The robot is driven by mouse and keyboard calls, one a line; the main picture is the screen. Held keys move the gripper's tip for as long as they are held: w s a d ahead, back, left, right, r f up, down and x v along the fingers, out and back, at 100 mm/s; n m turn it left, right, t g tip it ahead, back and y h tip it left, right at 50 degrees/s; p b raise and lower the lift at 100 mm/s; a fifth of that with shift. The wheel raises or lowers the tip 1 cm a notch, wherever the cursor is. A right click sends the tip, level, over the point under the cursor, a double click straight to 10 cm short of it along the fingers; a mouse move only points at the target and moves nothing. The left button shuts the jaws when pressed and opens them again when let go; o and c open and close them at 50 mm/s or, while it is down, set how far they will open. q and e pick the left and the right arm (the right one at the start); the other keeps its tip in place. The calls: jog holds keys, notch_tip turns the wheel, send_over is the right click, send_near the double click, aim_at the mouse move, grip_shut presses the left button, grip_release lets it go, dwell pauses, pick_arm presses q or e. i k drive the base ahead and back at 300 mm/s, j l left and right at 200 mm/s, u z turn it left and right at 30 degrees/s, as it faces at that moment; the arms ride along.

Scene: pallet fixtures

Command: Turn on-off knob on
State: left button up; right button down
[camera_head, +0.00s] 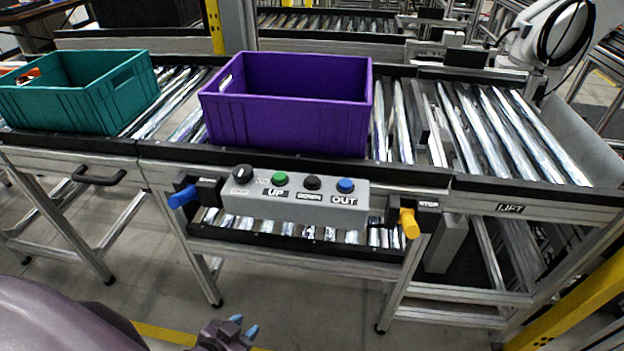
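The on-off knob (242,171) is a round black knob with a white mark. It sits at the left end of the grey control box (232,203) on the front of the conveyor, above a small label that is too blurred to read. My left gripper (245,325) is low at the bottom edge, below and well apart from the box. Its two blue fingertips show with a gap between them, and nothing is seen in it. My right gripper is not in view.
Right of the knob are a green button (280,179), a black button (312,183) and a blue button (345,185). A blue lever (183,196) and a yellow lever (409,223) flank the box. A purple crate (285,122) and a teal crate (70,105) stand on the rollers.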

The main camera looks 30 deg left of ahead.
aim_at(243, 174)
jog(key=j+u, duration=0.1)
jog(key=u, duration=0.25)
jog(key=i+j+u, duration=0.1)
jog(key=u, duration=0.3)
jog(key=i+j+u, duration=0.1)
jog(key=u, duration=0.25)
